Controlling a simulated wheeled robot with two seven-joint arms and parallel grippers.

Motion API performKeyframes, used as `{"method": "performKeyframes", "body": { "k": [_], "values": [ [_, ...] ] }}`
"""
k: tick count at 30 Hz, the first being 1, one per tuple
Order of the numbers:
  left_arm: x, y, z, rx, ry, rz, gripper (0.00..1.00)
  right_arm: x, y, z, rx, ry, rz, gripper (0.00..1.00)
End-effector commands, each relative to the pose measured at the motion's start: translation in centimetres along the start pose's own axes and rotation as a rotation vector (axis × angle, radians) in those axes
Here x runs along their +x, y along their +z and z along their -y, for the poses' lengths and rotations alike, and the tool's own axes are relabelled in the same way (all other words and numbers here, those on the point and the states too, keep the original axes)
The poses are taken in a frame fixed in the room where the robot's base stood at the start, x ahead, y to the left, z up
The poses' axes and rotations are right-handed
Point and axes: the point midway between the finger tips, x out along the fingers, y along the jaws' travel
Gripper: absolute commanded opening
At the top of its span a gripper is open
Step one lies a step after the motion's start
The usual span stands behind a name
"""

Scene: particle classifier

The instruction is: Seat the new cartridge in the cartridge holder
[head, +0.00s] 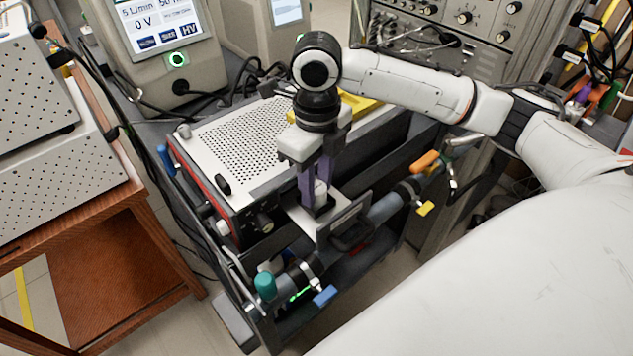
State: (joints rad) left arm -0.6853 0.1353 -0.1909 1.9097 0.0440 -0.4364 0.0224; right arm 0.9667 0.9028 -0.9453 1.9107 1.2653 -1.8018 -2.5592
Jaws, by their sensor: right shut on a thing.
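My right gripper (318,205) reaches down from above, its purple fingers shut on a small pale piece (321,188), which I take to be the cartridge. The fingers hide most of it. The fingertips are at a light metal bracket (341,222), likely the cartridge holder, in front of the perforated box. I cannot tell whether the piece touches the bracket or sits in it. My left gripper is not in view.
A grey pipe with an orange-handled valve (424,162) and a teal knob (265,285) runs along the cart's front. A perforated instrument box (240,145) stands behind the gripper. A wooden cart (95,270) is at left, with floor between.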

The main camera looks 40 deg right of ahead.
Motion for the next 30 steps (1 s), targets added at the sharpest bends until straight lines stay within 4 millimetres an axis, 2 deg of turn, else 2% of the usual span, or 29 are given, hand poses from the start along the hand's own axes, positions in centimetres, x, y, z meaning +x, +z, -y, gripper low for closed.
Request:
{"method": "performKeyframes", "body": {
  "k": [1,2,5,14,17,20,30],
  "values": [
    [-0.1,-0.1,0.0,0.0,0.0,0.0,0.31,0.1,0.0,0.0,0.0,0.0,-0.002,0.04],
    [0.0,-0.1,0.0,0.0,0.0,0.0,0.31,0.2,0.0,0.0,0.0,0.0,-0.001,0.33],
    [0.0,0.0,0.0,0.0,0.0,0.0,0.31,0.2,0.0,0.0,0.0,0.0,-0.001,0.49],
    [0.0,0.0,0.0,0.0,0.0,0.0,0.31,0.1,0.0,0.0,0.0,0.0,0.0,0.49],
    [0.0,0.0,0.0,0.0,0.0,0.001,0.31,-0.7,0.1,0.0,0.0,0.001,0.002,0.49],
    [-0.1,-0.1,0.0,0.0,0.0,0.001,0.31,-2.3,0.1,0.0,0.0,0.0,0.004,0.49],
    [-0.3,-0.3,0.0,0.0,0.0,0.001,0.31,-9.4,0.1,-0.1,0.0,0.0,0.003,0.49]
  ]
}}
